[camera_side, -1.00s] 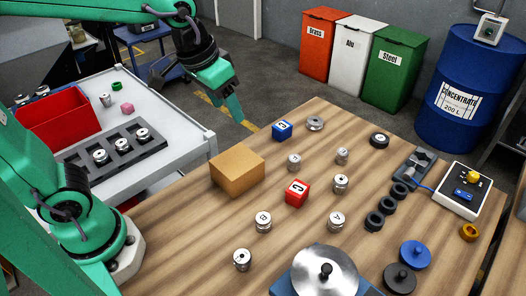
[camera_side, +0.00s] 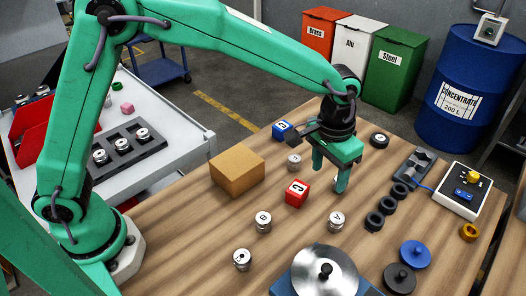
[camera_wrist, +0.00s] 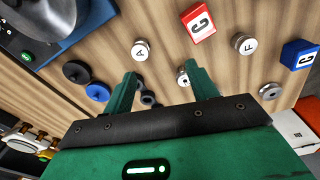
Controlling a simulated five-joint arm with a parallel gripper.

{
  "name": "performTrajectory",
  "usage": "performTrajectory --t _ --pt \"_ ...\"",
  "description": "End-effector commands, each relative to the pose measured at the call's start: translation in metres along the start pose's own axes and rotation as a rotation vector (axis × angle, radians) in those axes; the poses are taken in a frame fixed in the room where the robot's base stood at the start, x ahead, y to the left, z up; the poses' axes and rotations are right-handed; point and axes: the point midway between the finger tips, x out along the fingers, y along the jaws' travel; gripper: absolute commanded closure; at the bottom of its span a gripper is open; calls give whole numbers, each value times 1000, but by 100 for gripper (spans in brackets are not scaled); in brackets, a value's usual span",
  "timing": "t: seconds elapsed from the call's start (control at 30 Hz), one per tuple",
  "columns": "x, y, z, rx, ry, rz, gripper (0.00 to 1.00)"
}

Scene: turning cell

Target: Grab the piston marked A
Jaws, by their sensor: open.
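The piston marked A (camera_side: 337,222) stands upright on the wooden table (camera_side: 190,225), a silver cylinder with a white lettered top. It also shows in the wrist view (camera_wrist: 140,49), ahead of my fingers, with its A readable. My gripper (camera_side: 329,178) is open, fingers pointing down, above the table behind the A piston and apart from it. In the wrist view my gripper (camera_wrist: 160,72) has another piston (camera_wrist: 183,78) beside its right finger, partly hidden by it.
A red cube marked C (camera_side: 297,193) and the B piston (camera_side: 263,221) stand left of the A piston. A steel disc (camera_side: 325,270) is in front. Black rings (camera_side: 375,220) lie to the right. A cardboard-coloured block (camera_side: 237,170) stands further left.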

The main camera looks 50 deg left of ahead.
Motion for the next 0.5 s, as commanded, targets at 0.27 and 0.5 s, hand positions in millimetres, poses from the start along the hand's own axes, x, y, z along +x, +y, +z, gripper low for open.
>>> performTrajectory --t 0.27,0.5 --pt "44 39 -8 27 -49 -15 42" --pt "50 44 -9 30 -56 -17 42"
